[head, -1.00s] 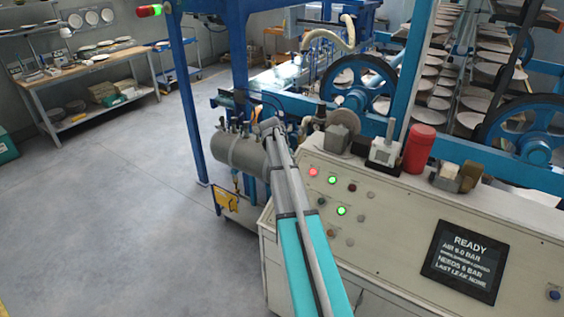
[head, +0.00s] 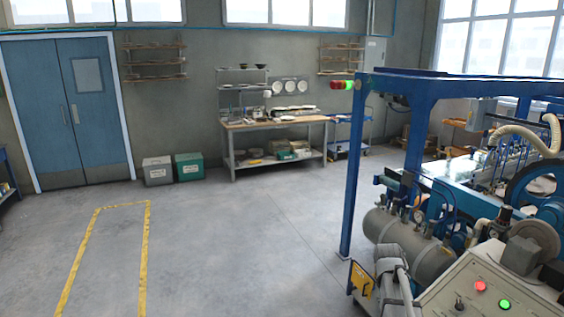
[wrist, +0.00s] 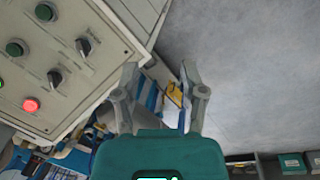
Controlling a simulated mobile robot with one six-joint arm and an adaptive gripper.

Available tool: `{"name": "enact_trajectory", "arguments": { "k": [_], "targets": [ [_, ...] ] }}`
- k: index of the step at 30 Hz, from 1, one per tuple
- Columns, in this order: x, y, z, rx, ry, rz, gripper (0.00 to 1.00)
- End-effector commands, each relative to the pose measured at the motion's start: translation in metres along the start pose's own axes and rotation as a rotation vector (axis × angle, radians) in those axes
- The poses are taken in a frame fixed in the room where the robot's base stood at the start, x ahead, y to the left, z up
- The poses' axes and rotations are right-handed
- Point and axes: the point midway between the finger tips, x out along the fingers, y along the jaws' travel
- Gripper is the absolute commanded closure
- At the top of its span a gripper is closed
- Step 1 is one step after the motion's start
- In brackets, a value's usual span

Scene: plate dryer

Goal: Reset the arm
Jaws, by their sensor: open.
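In the wrist view, my gripper (wrist: 160,72) is open, with its two grey fingers apart and nothing between them. The control panel (wrist: 40,100) lies at the left of that view, with knobs, buttons and a lit red lamp (wrist: 31,104). The fingers appear in front of the panel's edge and the floor; I cannot tell how far off they are. In the head view, a grey part of my arm (head: 391,262) shows at the bottom, in front of the grey tank (head: 400,240). My gripper is not clearly visible there.
The blue machine frame (head: 357,175) and the control panel (head: 515,285) with lit red and green lamps fill the right. The floor at left is open, with a yellow marking (head: 147,240). A workbench (head: 270,123), bins (head: 158,172) and blue doors (head: 72,110) stand behind.

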Motion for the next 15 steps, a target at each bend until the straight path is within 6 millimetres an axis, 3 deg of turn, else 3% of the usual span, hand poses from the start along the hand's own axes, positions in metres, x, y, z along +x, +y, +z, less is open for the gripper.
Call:
{"name": "enact_trajectory", "arguments": {
  "k": [1, 6, 12, 15],
  "targets": [
    [0.01, -0.023, 0.027, -0.029, 0.005, -0.02, 0.46],
    [0.021, -0.081, 0.084, -0.112, 0.016, -0.088, 0.46],
    [0.03, -0.124, 0.136, -0.183, 0.021, -0.148, 0.46],
    [0.031, -0.135, 0.149, -0.203, 0.021, -0.165, 0.46]
  ]
}}
